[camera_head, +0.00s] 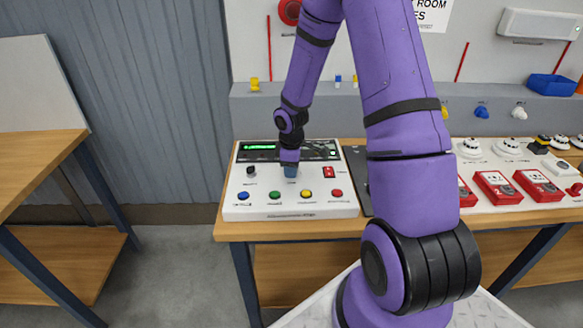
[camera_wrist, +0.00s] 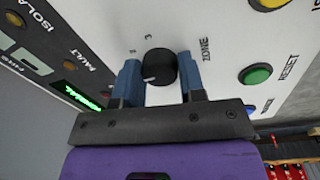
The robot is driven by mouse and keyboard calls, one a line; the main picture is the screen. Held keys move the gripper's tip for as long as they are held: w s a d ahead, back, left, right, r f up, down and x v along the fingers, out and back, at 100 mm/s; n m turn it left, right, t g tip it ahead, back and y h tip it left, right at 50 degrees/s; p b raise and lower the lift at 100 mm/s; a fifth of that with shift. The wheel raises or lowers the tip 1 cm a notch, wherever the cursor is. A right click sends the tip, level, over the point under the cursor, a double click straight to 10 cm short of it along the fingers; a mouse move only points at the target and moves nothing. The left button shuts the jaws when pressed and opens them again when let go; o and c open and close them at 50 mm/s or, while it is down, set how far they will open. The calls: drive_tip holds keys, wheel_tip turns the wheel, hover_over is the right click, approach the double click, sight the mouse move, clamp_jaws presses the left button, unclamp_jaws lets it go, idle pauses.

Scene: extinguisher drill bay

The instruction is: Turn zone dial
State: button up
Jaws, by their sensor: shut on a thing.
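The zone dial (camera_wrist: 159,64) is a round black knob with a white pointer mark, on a pale control panel (camera_head: 240,207). In the wrist view the word ZONE is printed beside it, with small position numbers around it. The pointer mark faces the lower left of that view. My gripper (camera_wrist: 160,80) has its two blue fingers on either side of the dial, shut on it. In the head view my gripper (camera_head: 290,172) is low over the panel's middle and hides the dial.
A green button (camera_wrist: 257,75) lies beside the dial. In the head view, another black knob (camera_head: 251,171) is left of my gripper, a red switch (camera_head: 329,172) right of it, and a lit green display (camera_head: 262,147) behind. Red boxes (camera_head: 497,187) stand farther right on the bench.

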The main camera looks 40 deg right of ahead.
idle(0.4)
drive_tip(key=o, duration=0.9)
drive_tip(key=r, duration=1)
drive_tip(key=shift+s+a+r, duration=0.2)
drive_tip(key=shift+r, duration=0.2)
